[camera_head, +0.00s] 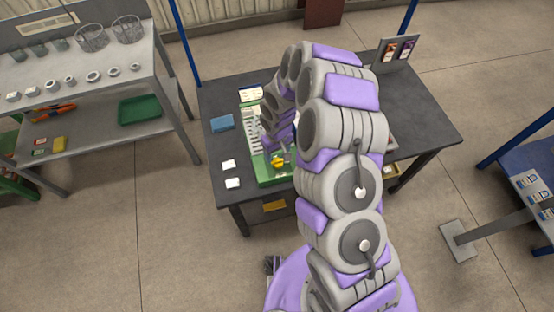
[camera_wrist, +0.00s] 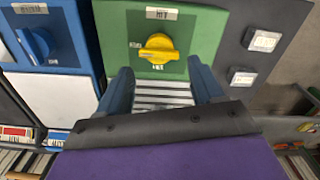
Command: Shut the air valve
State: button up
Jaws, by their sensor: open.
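A yellow valve knob (camera_wrist: 158,48) sits on a green panel (camera_wrist: 200,50) with small white labels that I cannot read surely. Its grip bar lies roughly crosswise in the wrist view. The yellow knob also shows in the head view (camera_head: 278,163), at the near end of the green unit (camera_head: 268,182) on the dark table. My gripper (camera_wrist: 160,67) is open, its blue fingers apart and pointing at the green panel. The knob appears between and beyond the fingertips; I see no grip on it. In the head view my arm hides part of the green unit.
A blue panel with a blue knob (camera_wrist: 36,43) lies left of the green one in the wrist view. Two white-labelled blocks (camera_head: 232,183) lie on the dark table (camera_head: 420,115), beside a blue box (camera_head: 222,123). A grey shelf table (camera_head: 70,140) stands at the left.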

aim_at(277, 161)
notch_tip(277, 161, down, 5)
jog(key=shift+f+b, duration=0.1)
jog(key=shift+b, duration=0.2)
jog(key=shift+c, duration=0.4)
jog(key=c, duration=0.7)
